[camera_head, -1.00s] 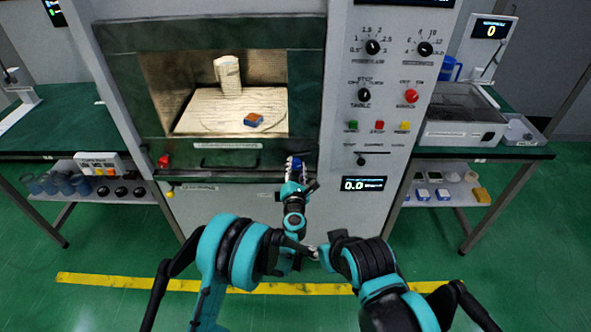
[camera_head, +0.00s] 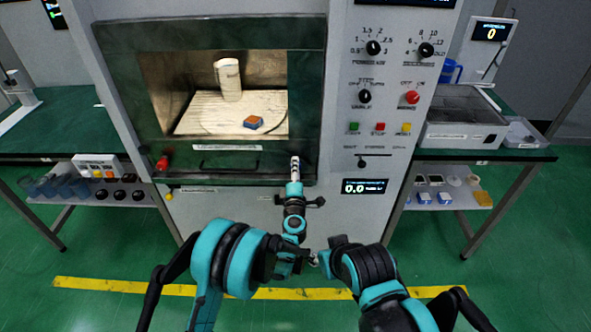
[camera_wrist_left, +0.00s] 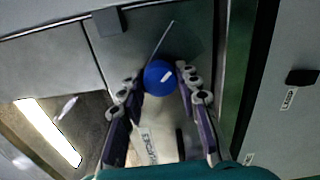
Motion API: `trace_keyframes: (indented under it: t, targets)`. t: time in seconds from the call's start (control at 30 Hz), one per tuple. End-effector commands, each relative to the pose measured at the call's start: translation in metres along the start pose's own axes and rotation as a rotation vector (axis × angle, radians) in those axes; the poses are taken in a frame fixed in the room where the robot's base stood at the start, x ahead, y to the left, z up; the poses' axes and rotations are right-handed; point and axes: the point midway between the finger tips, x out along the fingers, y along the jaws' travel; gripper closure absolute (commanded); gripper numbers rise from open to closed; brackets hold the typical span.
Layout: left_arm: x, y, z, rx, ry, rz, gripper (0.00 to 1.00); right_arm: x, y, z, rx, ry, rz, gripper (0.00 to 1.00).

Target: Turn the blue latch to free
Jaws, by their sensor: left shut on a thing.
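The blue latch (camera_wrist_left: 158,78) is a round knob with a white mark on the front of the microwave unit. In the left wrist view it sits between the fingers of my left gripper (camera_wrist_left: 160,92), which is shut on it. In the head view the left gripper (camera_head: 295,168) is at the lower right corner of the oven door frame (camera_head: 305,100) and hides the latch. My right arm (camera_head: 365,270) shows in the head view, but its gripper cannot be made out.
Behind the door window are a pale cylinder (camera_head: 229,80) and a small orange and blue block (camera_head: 253,122). A red knob (camera_head: 162,163) is at the door's lower left. The control panel (camera_head: 385,75) is to the right. Side tables flank the unit.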

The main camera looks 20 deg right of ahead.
Motion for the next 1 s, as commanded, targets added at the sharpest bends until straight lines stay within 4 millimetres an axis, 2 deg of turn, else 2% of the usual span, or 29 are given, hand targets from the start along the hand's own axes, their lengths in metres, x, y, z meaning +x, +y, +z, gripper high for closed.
trace_keyframes:
  t: [0.4, 0.97, 1.0]
  targets:
    - [0.0002, -0.0001, 0.0007, 0.202, -0.001, 0.0, 0.97, 0.0, 0.0, 0.0, 0.0, 0.0, 0.0, 0.6]
    - [0.0002, -0.0002, 0.0007, 0.236, -0.002, 0.0, 0.97, 0.0001, 0.0, 0.0, 0.0, 0.0, 0.0, 0.6]
    - [0.0002, -0.0002, 0.0007, 0.236, -0.002, 0.0, 0.65, 0.0001, 0.0, 0.0, 0.0, 0.0, 0.0, 0.6]
